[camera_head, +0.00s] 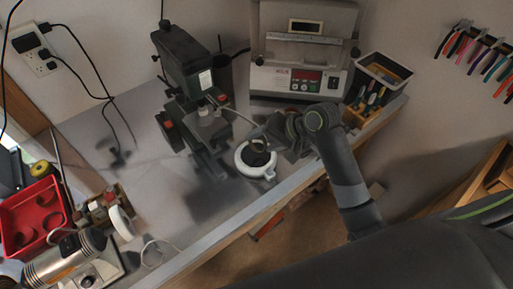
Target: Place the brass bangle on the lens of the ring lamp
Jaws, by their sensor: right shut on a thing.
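The ring lamp (242,161) is a white ring with a dark middle, lying on the bench near its front edge. My right arm comes in from the lower right. My right gripper (267,136) is at the lamp's upper right side, shut on the brass bangle (258,149). The bangle is a thin, small band that shows over the lamp's dark middle. The gripper partly hides it, and I cannot tell whether it touches the lamp. My left gripper is not in view.
A dark green machine (183,62) stands left of the lamp, and a beige machine (290,78) stands behind it. A tool box (365,97) is at the back right. A red tray (33,217) is at the left. The bench's front edge (225,240) is close to the lamp.

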